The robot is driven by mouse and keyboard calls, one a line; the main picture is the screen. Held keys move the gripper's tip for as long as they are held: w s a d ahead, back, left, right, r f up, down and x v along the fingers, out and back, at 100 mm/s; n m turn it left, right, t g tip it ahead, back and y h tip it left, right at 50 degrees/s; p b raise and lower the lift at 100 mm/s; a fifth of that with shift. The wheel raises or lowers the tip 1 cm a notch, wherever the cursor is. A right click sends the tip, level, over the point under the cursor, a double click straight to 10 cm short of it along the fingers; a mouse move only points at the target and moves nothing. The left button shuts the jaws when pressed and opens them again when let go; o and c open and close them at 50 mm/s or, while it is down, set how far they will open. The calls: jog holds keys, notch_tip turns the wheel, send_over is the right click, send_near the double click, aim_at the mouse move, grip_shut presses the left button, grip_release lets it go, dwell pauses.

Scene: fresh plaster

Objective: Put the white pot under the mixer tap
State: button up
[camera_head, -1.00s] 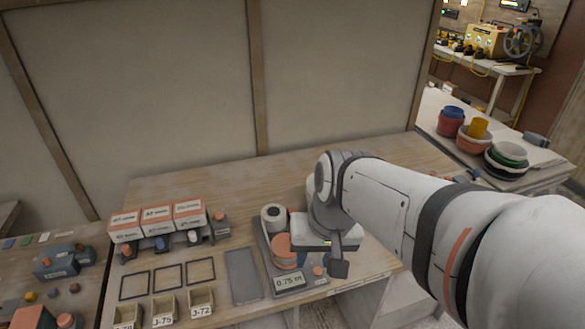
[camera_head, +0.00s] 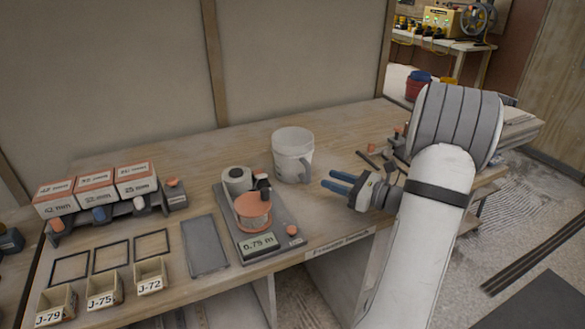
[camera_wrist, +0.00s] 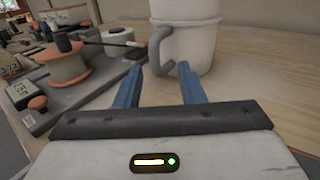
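The white pot (camera_head: 291,152) stands upright on the wooden workbench, its grey handle on its right side facing my gripper. It also shows in the wrist view (camera_wrist: 194,32), with the handle between and just beyond my blue fingertips. My gripper (camera_head: 328,181) is open and empty, to the right of the pot and close to its handle, apart from it as far as I can tell. In the wrist view my gripper (camera_wrist: 160,68) has its two fingers spread. I see no mixer tap in these frames.
A grey measuring device (camera_head: 262,226) with an orange spool and a display stands left of the pot. Labelled boxes (camera_head: 96,190) on a rack and small bins (camera_head: 103,292) lie farther left. Dark rods (camera_head: 368,161) lie right of the pot. Bench behind the pot is clear.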

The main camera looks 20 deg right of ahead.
aim_at(309, 183)
jog(key=x, duration=0.7)
jog(key=shift+s+a+b, duration=0.1)
jog(key=shift+a+b, duration=0.2)
jog(key=shift+a, duration=0.25)
jog(key=shift+r, duration=0.1)
grip_shut()
